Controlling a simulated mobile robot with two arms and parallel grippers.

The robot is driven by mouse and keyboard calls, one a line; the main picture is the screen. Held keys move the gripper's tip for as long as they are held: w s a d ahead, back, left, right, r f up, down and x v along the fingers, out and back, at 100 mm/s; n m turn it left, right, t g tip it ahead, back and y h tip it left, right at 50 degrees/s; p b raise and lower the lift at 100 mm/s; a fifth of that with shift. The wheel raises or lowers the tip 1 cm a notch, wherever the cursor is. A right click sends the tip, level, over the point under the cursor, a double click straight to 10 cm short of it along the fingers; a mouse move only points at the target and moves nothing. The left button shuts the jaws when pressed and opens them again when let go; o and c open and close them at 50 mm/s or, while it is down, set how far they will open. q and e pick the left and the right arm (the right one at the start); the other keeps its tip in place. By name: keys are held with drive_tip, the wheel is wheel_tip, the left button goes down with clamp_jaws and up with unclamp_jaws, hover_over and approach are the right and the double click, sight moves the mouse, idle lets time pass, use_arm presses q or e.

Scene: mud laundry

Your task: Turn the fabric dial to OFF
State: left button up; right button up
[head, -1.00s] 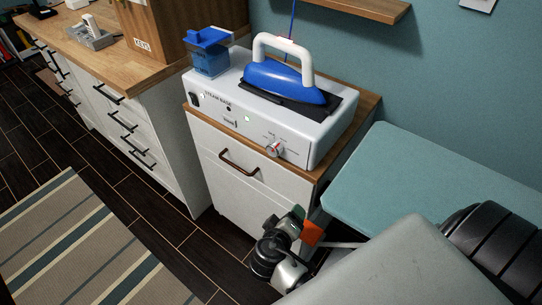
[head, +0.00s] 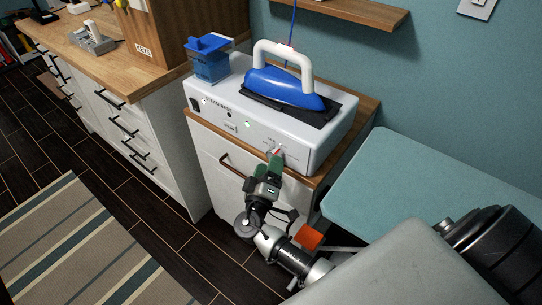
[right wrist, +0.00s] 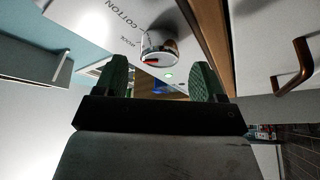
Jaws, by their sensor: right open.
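The fabric dial (head: 277,151) is a small silvery knob with a red mark on the front of the white steam base (head: 318,150). In the right wrist view the dial (right wrist: 158,47) shows its red mark at its lower left edge, near the printed words COTTON and WOOL. I cannot read OFF. My right gripper (head: 269,166) is open, its green fingertips close below the dial in the head view. In the right wrist view the gripper (right wrist: 162,78) has the dial just beyond and between its fingertips. I cannot tell if they touch it. My left gripper is not in view.
A blue iron (head: 285,88) with a white handle rests on the steam base, beside a blue tank (head: 208,62). Below is a white cabinet with a drawer handle (head: 232,166). A teal ironing board (head: 410,185) stands to the right. Striped rug (head: 80,245) at lower left.

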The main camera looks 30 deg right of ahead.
drive_tip(key=x, duration=0.2)
drive_tip(key=shift+w+d, duration=0.15)
drive_tip(key=shift+d, duration=0.05)
drive_tip(key=c, duration=0.9)
